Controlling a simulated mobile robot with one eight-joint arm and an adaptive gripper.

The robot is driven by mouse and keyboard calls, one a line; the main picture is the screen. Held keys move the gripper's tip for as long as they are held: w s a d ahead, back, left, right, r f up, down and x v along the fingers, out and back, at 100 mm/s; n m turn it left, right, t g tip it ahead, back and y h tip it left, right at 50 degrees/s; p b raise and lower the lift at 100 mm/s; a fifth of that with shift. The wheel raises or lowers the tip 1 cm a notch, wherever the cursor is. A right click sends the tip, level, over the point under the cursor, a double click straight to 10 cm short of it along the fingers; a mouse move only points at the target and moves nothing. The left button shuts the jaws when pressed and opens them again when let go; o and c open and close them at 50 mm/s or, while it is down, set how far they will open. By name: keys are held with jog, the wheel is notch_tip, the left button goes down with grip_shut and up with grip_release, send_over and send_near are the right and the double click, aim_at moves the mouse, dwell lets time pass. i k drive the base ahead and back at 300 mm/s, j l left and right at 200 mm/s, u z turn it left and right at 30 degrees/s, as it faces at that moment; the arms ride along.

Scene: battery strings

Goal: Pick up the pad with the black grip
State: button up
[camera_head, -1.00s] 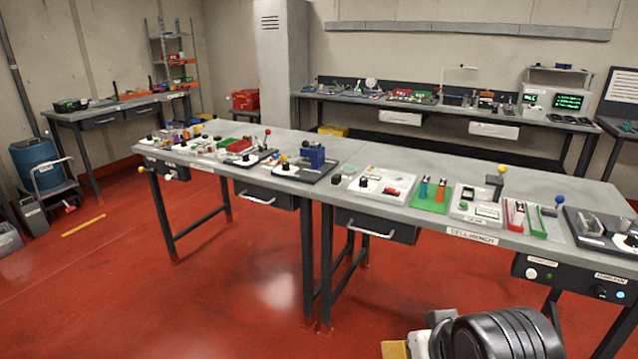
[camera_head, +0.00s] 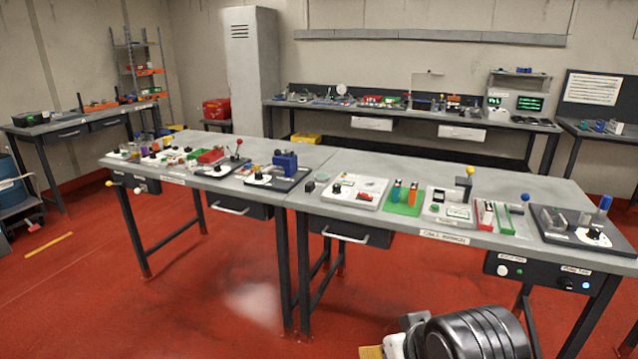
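The pad with the black grip cannot be told for certain at this distance. Small dark-topped pieces stand on the long grey bench (camera_head: 345,160): a small dark block (camera_head: 309,187) near the front edge at the middle, and a black knob (camera_head: 594,233) on the dark board (camera_head: 560,237) at the right end. Part of my dark ridged arm shows at the bottom right, in front of the bench. My gripper's fingers are not in view, and nothing held can be seen.
The bench carries several panels, including a green mat (camera_head: 403,209) and a blue clamp-like block (camera_head: 286,162). Drawers (camera_head: 350,232) hang under its front. A second bench (camera_head: 395,112) stands along the back wall. Red floor (camera_head: 190,300) is clear in front, at left.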

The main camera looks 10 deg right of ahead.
aim_at(310, 186)
jog(key=i+u, duration=0.15)
jog(key=i, duration=0.3)
jog(key=i+l+u, duration=0.1)
jog(key=i, duration=0.35)
jog(key=i+l+u, duration=0.15)
jog(key=i, duration=0.3)
jog(key=i+l+u, duration=0.1)
jog(key=i+l, duration=0.15)
jog(key=i, duration=0.15)
jog(key=i+l+u, duration=0.15)
jog(key=i, duration=0.3)
jog(key=l, duration=0.1)
